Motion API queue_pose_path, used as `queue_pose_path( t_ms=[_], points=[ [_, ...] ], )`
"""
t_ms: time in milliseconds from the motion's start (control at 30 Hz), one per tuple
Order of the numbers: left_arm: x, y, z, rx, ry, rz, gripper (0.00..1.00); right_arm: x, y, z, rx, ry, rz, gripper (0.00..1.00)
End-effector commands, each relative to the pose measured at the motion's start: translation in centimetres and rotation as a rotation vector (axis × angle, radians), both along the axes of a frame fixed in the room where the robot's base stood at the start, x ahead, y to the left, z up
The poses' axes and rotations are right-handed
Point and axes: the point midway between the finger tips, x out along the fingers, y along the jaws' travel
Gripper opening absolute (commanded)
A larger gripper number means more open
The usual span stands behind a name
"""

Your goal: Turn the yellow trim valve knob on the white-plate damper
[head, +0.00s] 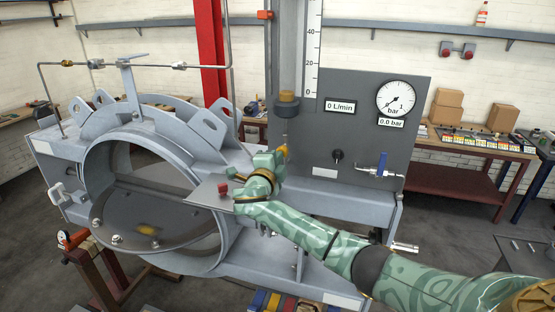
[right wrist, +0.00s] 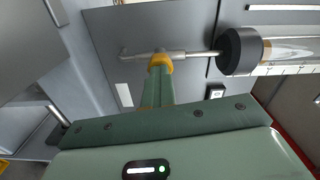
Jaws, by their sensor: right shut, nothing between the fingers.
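The damper is a large grey ring (head: 88,185) on a frame at the left of the head view. A grey gauge panel (head: 418,130) stands to its right and bears a small white plate (head: 325,172), also visible in the right wrist view (right wrist: 123,95). The small yellow knob (head: 283,151) sits on a thin metal pipe below a dark cylinder; it also shows in the right wrist view (right wrist: 160,60). My right gripper (head: 275,160) is shut and empty, its fingertips (right wrist: 157,78) right at the knob, partly covering it. Whether they touch is unclear. My left gripper is out of view.
The panel carries a round gauge (head: 396,98), a 0 L/min display (head: 339,106) and a blue-handled valve (head: 382,165). A flat grey plate with a red knob (head: 223,188) lies close beside my right gripper. A clear tube with a black end (right wrist: 240,52) is near the pipe.

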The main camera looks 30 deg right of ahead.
Motion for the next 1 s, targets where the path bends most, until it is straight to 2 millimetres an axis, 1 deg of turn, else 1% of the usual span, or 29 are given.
queue_pose_path(
  t_ms=[33,300,400,633,667,700,733,1000],
  points=[
    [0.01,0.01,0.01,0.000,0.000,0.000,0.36,-0.03,-0.37,0.26,-0.040,0.032,-0.004,0.00],
    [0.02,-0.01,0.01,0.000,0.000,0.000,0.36,0.02,-0.15,0.25,-0.197,0.222,-0.002,0.00],
    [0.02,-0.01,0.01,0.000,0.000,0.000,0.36,-0.04,-0.21,0.08,-0.219,0.251,-0.003,0.00],
    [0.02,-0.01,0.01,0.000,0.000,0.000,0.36,-0.06,-0.17,-0.01,-0.219,0.255,-0.003,0.00],
    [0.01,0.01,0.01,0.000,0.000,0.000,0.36,-0.05,-0.16,-0.01,-0.219,0.255,-0.003,0.06],
    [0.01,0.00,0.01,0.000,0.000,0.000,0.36,-0.05,-0.16,-0.01,-0.219,0.255,-0.003,0.17],
    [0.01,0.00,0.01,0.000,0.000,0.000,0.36,-0.05,-0.15,-0.01,-0.219,0.255,-0.003,0.22],
    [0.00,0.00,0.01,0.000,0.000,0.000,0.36,-0.05,-0.12,-0.01,-0.218,0.254,-0.002,0.22]
  ],
)
